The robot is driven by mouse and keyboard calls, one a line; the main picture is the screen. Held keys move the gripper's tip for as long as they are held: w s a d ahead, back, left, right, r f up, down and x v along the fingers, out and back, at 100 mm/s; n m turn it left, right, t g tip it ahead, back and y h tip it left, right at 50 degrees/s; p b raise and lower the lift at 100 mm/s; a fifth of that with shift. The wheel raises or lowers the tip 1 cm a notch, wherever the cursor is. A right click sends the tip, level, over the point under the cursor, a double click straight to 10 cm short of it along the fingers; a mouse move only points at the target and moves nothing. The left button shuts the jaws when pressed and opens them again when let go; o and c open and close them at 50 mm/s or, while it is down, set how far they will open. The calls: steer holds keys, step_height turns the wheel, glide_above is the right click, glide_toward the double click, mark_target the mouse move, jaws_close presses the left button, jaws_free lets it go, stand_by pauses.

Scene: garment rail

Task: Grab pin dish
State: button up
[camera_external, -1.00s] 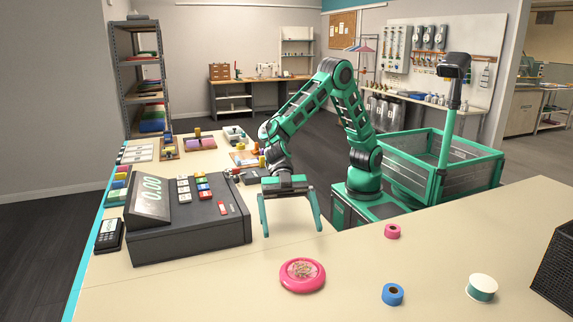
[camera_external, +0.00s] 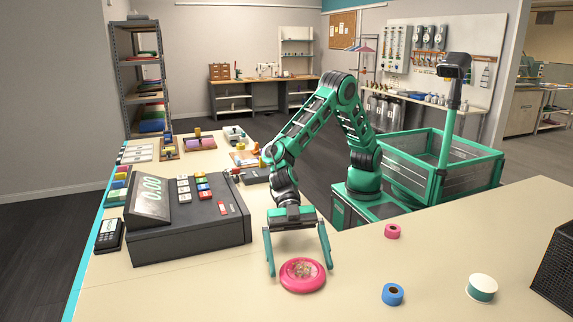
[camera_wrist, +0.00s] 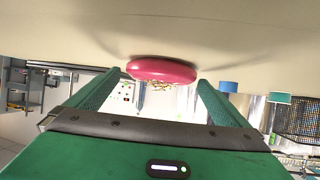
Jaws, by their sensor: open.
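The pin dish (camera_external: 303,275) is a round pink dish with pins in its middle, flat on the counter in the external view. My gripper (camera_external: 300,269) is open, with its green fingers pointing down and spread to either side of the dish. The left fingertip is beside the dish's left rim and the right fingertip beside its right rim. In the wrist view the pink dish (camera_wrist: 162,70) shows beyond and between the two green fingers (camera_wrist: 160,90). I cannot tell whether the fingers touch it.
A blue tape roll (camera_external: 392,294), a pink roll (camera_external: 392,231) and a white-and-teal roll (camera_external: 481,287) stand to the right on the counter. A dark cash register (camera_external: 190,237) is close on the left. A black mesh basket (camera_external: 555,272) stands at the far right.

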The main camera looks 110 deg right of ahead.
steer(key=shift+w+a+f, duration=0.1)
steer(key=shift+a+f, duration=0.05)
steer(key=shift+a, duration=0.25)
steer(key=c, duration=1)
